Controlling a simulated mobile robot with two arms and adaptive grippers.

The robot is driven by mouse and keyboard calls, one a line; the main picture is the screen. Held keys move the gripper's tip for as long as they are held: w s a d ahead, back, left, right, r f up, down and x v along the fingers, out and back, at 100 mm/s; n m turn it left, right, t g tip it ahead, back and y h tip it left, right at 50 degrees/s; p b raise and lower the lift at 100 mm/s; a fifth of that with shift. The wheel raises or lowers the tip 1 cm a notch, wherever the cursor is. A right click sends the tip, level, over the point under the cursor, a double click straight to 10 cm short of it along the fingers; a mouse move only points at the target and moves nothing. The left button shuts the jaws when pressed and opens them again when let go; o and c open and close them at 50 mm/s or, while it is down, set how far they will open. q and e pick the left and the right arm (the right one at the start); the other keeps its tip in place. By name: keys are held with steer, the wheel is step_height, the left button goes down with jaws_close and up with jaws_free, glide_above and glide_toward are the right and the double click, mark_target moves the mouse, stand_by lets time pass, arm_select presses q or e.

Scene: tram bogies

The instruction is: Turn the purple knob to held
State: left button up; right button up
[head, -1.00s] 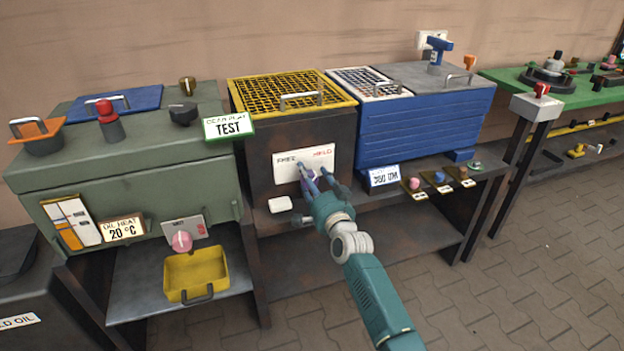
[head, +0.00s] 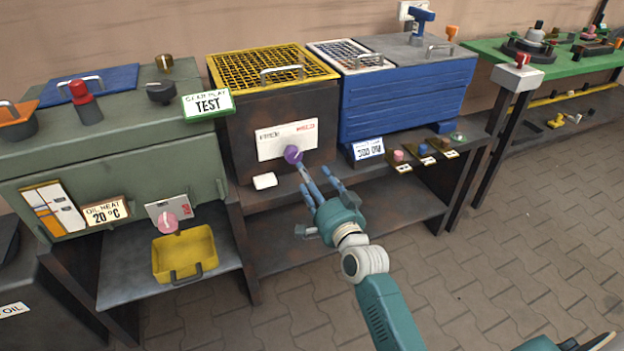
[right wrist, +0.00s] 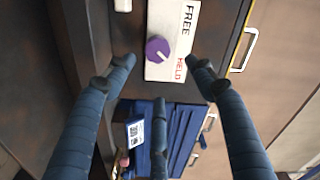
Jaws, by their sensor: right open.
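The purple knob (head: 292,154) sits on a white plate (head: 272,143) on the dark front of the yellow-grilled unit. The plate reads FREE on the left and HELD in red on the right. In the right wrist view the knob (right wrist: 158,50) shows in full, and its white mark slants toward the HELD side. My right gripper (head: 322,182) is open and empty, below and right of the knob, with its fingers apart from it. In the right wrist view its fingers (right wrist: 158,85) are spread with nothing between them. My left gripper is not in view.
A white block (head: 265,181) is just below left of the plate. A ledge with several small coloured knobs (head: 422,149) is to the right, beside a blue unit (head: 405,105). A green unit (head: 110,130) and yellow tray (head: 184,256) are on the left.

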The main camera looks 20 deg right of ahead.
mark_target(295, 157)
steer(key=w+n+b, duration=0.1)
steer(key=w+n, duration=0.1)
steer(key=w, duration=0.1)
steer(key=w+n+b, duration=0.2)
steer(key=w, duration=0.2)
steer(key=w+a+n+b, duration=0.1)
steer(key=w+n, duration=0.1)
steer(key=w, duration=0.2)
steer(key=shift+f+n+b, duration=0.15)
steer(key=shift+n+b, duration=0.2)
steer(key=shift+n, duration=0.05)
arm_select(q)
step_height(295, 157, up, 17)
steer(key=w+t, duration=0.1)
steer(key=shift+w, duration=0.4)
arm_select(e)
steer(key=shift+w, duration=0.65)
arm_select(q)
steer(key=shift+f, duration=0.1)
arm_select(e)
steer(key=c, duration=1.2)
